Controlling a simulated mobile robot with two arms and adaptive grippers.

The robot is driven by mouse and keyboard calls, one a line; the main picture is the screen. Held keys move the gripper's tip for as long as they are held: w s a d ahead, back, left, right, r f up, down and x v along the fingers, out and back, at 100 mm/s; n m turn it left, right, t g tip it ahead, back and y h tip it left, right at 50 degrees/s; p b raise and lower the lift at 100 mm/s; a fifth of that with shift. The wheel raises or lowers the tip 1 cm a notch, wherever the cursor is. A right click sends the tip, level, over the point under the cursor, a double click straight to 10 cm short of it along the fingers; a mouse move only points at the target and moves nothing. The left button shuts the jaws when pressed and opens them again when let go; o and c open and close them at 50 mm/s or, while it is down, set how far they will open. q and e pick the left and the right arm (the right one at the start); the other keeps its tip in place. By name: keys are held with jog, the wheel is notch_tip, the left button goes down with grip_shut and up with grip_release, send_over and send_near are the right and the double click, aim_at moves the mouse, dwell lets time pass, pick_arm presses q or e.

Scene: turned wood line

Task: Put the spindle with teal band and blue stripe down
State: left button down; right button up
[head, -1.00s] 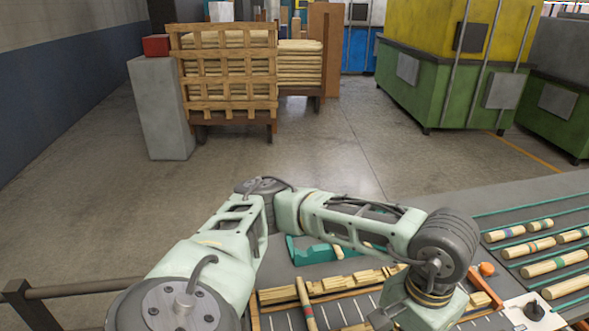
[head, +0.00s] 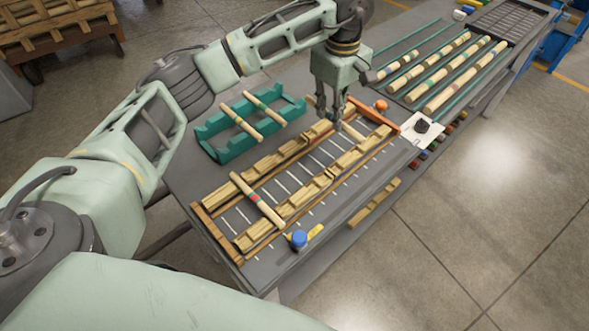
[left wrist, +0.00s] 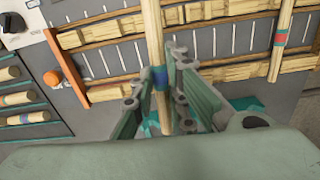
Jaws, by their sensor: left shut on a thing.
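The spindle with teal band and blue stripe (left wrist: 160,80) is between the fingers of my left gripper (left wrist: 157,92) in the left wrist view. Its coloured bands show right at the fingers, and its pale wood runs out above and below. In the head view my left gripper (head: 337,122) points down, shut on this spindle (head: 352,131), over the far right end of a slotted wooden rack (head: 206,222). The fingers hide its bands there. I cannot tell whether it touches the rack's notched rails. My right gripper is not in view.
Another spindle (head: 257,200) with a red band lies across the rack's near left part. A teal cradle (head: 215,128) behind holds two spindles. More spindles (head: 447,72) lie in lanes at right. An orange piece (head: 381,105) and a blue-topped knob (head: 299,239) stand by the rack.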

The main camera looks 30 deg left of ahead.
pick_arm(q)
jog(key=shift+w+a+r+n, duration=0.1)
jog(key=shift+w+n, duration=0.15)
jog(key=shift+n, duration=0.05)
jog(key=shift+a, duration=0.1)
jog(key=s+a+f+p, duration=0.1)
jog(key=s+f, duration=0.1)
jog(key=s, duration=0.1)
jog(key=s+a+f+p, duration=0.2)
jog(key=s, duration=0.2)
jog(key=s+a+f+p, duration=0.1)
jog(key=s+f, duration=0.1)
jog(key=s, duration=0.1)
jog(key=shift+s+a+f, duration=0.2)
jog(key=shift+a+f, duration=0.05)
jog(key=shift+f, duration=0.15)
notch_tip(320, 180, down, 4)
jog(key=shift+s+r+p, duration=0.1)
jog(key=shift+p, duration=0.95)
jog(key=shift+f, duration=0.2)
jog(key=shift+f, duration=0.1)
